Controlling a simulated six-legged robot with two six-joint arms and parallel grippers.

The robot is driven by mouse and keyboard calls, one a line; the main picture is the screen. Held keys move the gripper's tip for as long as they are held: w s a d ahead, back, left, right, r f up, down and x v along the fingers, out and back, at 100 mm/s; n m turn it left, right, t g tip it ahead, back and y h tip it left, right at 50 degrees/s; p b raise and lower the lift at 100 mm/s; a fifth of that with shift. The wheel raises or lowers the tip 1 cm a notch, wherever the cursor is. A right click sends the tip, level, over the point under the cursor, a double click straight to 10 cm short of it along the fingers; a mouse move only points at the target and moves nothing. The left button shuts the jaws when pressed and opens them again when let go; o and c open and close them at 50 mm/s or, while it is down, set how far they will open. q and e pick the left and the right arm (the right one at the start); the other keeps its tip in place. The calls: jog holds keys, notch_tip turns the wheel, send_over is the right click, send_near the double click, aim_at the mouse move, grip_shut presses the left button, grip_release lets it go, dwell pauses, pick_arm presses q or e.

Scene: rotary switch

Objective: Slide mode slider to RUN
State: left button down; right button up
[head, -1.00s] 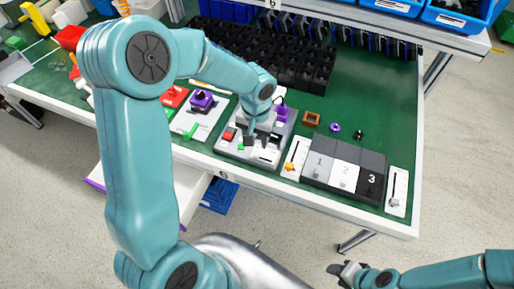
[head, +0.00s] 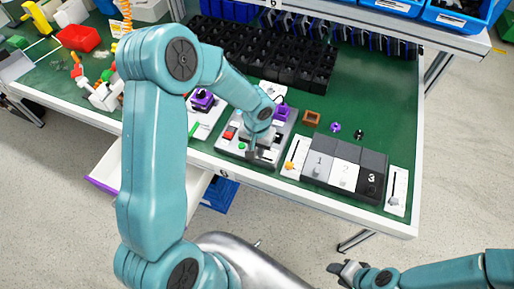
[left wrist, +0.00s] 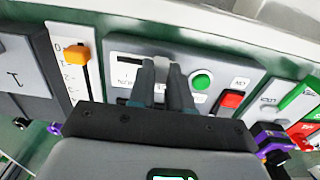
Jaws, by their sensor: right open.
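The grey control panel (head: 285,131) lies near the table's front edge, with a red switch (head: 230,132) and a green button (head: 242,146). In the left wrist view the panel (left wrist: 118,47) shows a dark slot with a pale grey slider knob (left wrist: 161,67) between my fingertips; its small lettering is hard to read. My left gripper (head: 252,143) reaches down over the panel's front part. In the left wrist view the left gripper (left wrist: 161,80) looks shut on that knob, with the fingers hiding part of the slot. My right gripper (head: 345,271) is open and empty, off the table.
A white slider plate with an orange knob (head: 290,166) stands right of the panel, beside numbered blocks (head: 343,173). Another slider plate (head: 397,190) is at the right corner. A purple knob unit (head: 202,100) is to the left. Black bins (head: 270,60) fill the back.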

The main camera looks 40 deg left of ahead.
aim_at(270, 160)
pick_arm(q)
jog(key=shift+w+d, duration=0.1)
jog(key=shift+d, duration=0.1)
jog(key=d+b, duration=0.1)
jog(key=d, duration=0.1)
jog(key=w+d+b, duration=0.1)
jog(key=shift+d+f, duration=0.1)
jog(key=shift+d, duration=0.4)
jog(key=shift+s, duration=0.1)
jog(key=c, duration=1)
grip_release()
jog(key=shift+d, duration=0.1)
jog(key=shift+c, duration=0.2)
jog(key=shift+a+r, duration=0.2)
jog(key=shift+r, duration=0.1)
notch_tip(270, 160, up, 16)
jog(key=shift+b, duration=0.35)
